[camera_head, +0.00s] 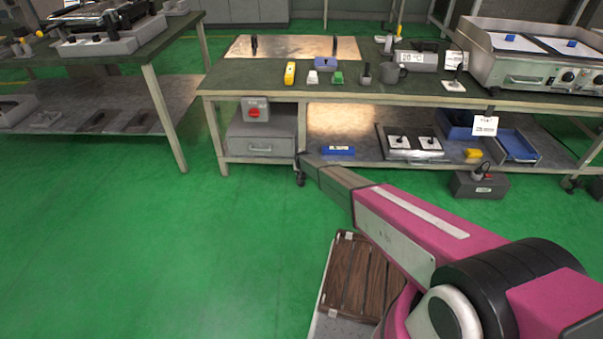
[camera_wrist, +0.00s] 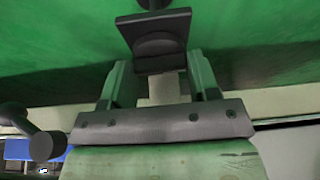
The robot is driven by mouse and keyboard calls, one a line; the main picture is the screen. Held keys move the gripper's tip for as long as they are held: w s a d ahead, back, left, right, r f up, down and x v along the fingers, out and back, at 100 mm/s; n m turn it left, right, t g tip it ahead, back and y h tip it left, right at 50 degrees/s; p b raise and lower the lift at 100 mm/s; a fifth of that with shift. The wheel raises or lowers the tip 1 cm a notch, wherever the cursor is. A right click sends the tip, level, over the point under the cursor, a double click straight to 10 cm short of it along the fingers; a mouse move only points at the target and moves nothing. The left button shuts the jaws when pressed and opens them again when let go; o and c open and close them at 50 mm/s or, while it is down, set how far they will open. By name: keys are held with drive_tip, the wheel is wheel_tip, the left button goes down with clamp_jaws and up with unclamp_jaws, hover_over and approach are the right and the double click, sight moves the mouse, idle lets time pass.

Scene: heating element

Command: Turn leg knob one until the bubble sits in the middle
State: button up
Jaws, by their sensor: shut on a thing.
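My gripper (camera_wrist: 162,62) shows in the wrist view with its two fingers on either side of a dark round knob (camera_wrist: 157,43) under a square dark plate. The fingers are shut on this knob, and their tips partly meet the plate's lower edge. The knob is too small to make out there. I cannot make out a bubble in either view.
A grey drawer box (camera_head: 262,140) with a red-knobbed unit (camera_head: 256,110) stands just left of that leg. A blue item (camera_head: 338,150) lies on the lower shelf to its right. A second bench (camera_head: 120,50) stands at left. Green floor between is clear.

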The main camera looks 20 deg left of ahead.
drive_tip(key=n, duration=0.2)
drive_tip(key=n+g+y, duration=0.1)
drive_tip(key=n, duration=0.2)
drive_tip(key=shift+w+d+y, duration=0.1)
drive_tip(key=shift+d+y, duration=0.1)
drive_tip(key=shift+y, duration=0.1)
drive_tip(key=n, duration=0.2)
drive_tip(key=n+g+y, duration=0.1)
drive_tip(key=n, duration=0.1)
drive_tip(key=shift+w+n+g, duration=0.1)
drive_tip(key=shift+n+g, duration=0.2)
drive_tip(key=shift+n, duration=0.3)
drive_tip(key=o, duration=0.9)
